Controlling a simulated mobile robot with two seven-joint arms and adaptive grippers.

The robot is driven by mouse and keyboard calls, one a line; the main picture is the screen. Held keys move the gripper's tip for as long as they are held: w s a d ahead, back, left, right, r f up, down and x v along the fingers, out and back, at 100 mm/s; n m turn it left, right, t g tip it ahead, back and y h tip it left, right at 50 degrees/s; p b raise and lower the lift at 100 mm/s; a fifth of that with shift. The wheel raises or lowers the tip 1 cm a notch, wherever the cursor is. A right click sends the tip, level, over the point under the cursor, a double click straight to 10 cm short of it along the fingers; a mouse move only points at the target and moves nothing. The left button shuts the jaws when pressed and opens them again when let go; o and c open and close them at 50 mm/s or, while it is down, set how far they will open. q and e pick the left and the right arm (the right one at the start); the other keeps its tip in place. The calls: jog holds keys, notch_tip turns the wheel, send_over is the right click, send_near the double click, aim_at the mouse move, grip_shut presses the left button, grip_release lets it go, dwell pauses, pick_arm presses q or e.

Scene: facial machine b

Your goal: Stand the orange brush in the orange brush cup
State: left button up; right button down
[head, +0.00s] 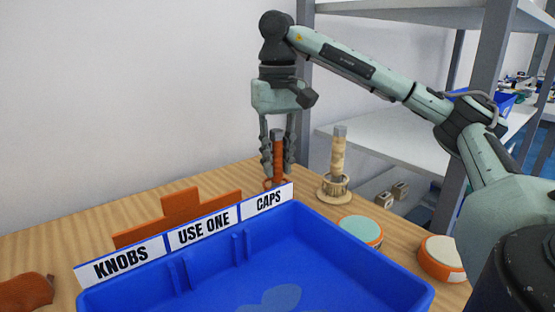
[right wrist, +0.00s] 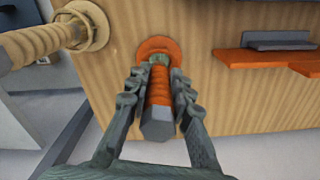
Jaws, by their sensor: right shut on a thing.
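The orange brush (head: 279,158) stands upright between the fingers of my right gripper (head: 277,164), which is shut on it from above. Its grey end points up. In the right wrist view the orange brush (right wrist: 160,92) lies between the fingertips (right wrist: 157,76), with its far end at the orange brush cup (right wrist: 150,45). In the head view the orange brush cup (head: 267,184) is directly under the brush, partly hidden by the fingers and the CAPS label. How deep the brush sits in the cup cannot be told. My left gripper is not in view.
A tan brush (head: 338,155) stands in a tan cup (head: 334,190) to the right. A blue tray (head: 395,275) with labels fills the front. An orange block (head: 180,208) is behind it. Round green-topped (head: 360,231) and white-topped (head: 441,256) pieces lie right. Shelves rise beyond.

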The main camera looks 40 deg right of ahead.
jog(key=c, duration=1.3)
grip_release()
jog(key=shift+r, duration=6)
